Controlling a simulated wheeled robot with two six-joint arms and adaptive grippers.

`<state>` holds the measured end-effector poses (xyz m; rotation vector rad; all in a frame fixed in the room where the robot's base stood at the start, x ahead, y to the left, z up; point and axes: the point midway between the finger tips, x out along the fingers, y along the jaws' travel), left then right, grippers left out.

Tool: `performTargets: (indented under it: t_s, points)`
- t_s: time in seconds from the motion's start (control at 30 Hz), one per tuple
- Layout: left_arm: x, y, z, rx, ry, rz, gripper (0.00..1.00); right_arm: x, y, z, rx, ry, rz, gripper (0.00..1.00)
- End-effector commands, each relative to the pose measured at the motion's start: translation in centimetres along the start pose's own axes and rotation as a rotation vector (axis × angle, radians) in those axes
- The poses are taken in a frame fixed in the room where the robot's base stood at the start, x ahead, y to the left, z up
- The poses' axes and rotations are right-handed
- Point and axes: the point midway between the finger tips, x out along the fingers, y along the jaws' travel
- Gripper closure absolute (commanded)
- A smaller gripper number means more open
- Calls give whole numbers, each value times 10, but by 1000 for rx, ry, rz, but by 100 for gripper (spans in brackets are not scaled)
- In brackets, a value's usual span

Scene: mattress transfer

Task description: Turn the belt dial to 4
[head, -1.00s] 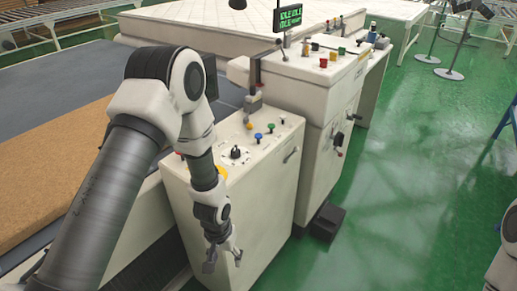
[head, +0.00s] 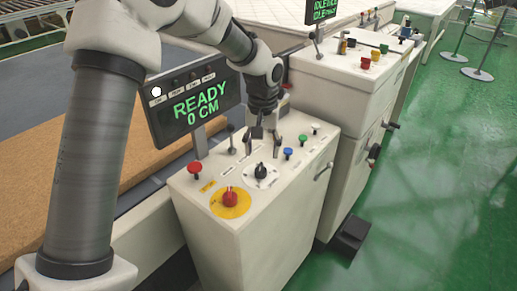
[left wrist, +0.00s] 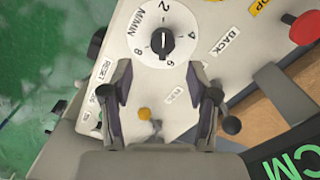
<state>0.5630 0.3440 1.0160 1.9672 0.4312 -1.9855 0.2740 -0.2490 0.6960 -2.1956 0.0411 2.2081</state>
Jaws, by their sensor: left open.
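The dial (head: 261,171) is a black knob on a white numbered disc, on the sloping top of a cream control cabinet (head: 250,225). In the left wrist view the dial (left wrist: 159,43) is at the upper middle, with numerals around it and a white mark on the knob toward the picture's top. I cannot tell its exact setting. My left gripper (head: 266,144) is above the panel just behind the dial, pointing down. In the left wrist view its open fingers (left wrist: 160,90) are apart, below the dial in the picture, with nothing between them. My right gripper is out of view.
A red button (head: 230,199) on a yellow disc, another red button (head: 194,169) and blue, green and white buttons surround the dial. A display (head: 195,105) reads READY 0 CM. A small lever (head: 231,139) stands on the panel. A taller console (head: 350,75) stands behind right.

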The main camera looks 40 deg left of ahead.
Motion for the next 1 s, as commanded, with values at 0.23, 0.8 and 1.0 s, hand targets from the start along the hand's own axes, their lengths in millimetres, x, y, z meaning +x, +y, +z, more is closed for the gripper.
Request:
performTargets:
  t_s: [0.23,0.8,1.0]
  points:
    - [12,-3,-1,-8,-4,-5,40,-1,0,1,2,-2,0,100]
    - [71,-2,-1,-8,0,-2,40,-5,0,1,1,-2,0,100]
    - [71,-2,-1,-8,0,-1,100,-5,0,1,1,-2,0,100]
